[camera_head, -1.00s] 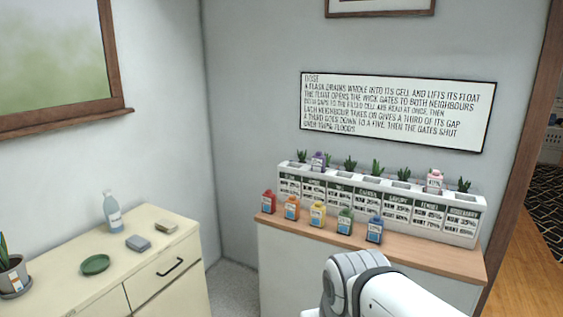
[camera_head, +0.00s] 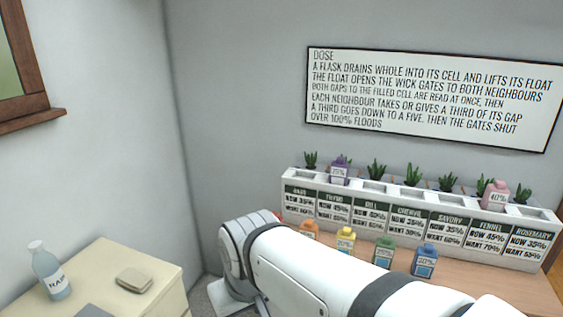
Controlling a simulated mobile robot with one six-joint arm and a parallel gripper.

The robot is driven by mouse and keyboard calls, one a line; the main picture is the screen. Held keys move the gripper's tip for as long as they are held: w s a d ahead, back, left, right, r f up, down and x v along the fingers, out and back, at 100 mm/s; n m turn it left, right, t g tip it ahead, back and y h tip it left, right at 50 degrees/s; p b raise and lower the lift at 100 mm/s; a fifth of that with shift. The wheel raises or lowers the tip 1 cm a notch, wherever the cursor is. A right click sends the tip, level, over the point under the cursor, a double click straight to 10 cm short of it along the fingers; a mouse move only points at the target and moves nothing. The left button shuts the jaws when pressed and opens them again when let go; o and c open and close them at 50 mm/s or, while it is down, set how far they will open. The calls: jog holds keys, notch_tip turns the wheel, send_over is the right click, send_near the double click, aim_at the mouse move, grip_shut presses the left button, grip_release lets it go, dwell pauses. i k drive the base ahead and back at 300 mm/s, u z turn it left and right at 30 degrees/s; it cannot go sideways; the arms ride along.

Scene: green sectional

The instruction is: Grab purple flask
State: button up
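The purple flask (camera_head: 339,172) stands upright on top of the white planter (camera_head: 410,222), over the second cell from the left, the one that seems to be marked Thyme. Its pale label seems to read 15%. It is in clear view, with a green plant tip showing just behind it. My white arm crosses the lower middle of the head view, below and in front of the planter. The fingers of my gripper do not show, and no part of my arm touches the purple flask.
A pink flask (camera_head: 495,196) stands on the planter's right part. Orange (camera_head: 309,229), yellow (camera_head: 345,240), green (camera_head: 384,252) and blue (camera_head: 424,261) flasks line the wooden counter (camera_head: 490,282). My arm mostly hides a red one. A bottle (camera_head: 50,270) stands on the cream cabinet at left.

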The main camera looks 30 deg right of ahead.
aim_at(339, 168)
jog(key=z, duration=0.45)
jog(key=i, duration=1.1)
jog(key=z, duration=0.65)
jog(key=k, duration=0.9)
jog(key=z, duration=0.15)
jog(key=i, duration=0.9)
jog(key=u, duration=0.05)
